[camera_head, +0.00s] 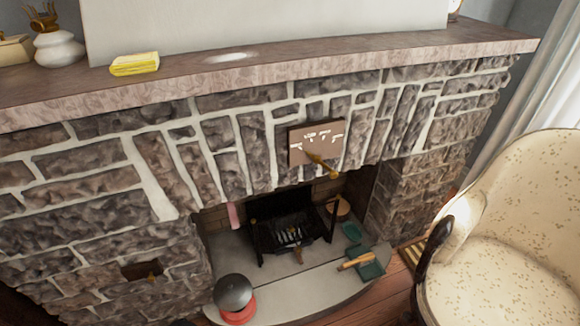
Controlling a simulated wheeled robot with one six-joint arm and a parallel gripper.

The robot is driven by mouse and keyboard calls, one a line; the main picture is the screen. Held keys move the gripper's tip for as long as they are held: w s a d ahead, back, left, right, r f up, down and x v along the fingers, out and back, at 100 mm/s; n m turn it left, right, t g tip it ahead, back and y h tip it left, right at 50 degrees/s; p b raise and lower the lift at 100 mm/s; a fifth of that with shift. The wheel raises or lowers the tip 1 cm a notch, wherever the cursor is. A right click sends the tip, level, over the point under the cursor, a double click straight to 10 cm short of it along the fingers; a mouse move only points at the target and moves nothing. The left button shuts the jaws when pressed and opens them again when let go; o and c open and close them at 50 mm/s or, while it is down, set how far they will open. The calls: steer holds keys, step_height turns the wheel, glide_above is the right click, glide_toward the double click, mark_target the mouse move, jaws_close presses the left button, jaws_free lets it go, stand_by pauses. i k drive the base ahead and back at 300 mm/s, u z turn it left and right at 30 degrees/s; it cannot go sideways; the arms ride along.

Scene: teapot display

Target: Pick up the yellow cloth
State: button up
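The yellow cloth (135,64) is folded into a small flat block. It lies on the mantel shelf (330,57) above the stone fireplace, left of the middle, near the shelf's front edge. Nothing covers it in this view. My gripper does not show in the head view.
A white vase (58,48) and a pale box (14,50) stand left of the cloth on the shelf. A large pale panel (260,25) stands behind it. A cream armchair (505,235) stands at right. A dark pot (233,292) sits on the hearth (300,290).

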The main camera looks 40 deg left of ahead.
mark_target(150, 62)
steer(key=u, duration=1.4)
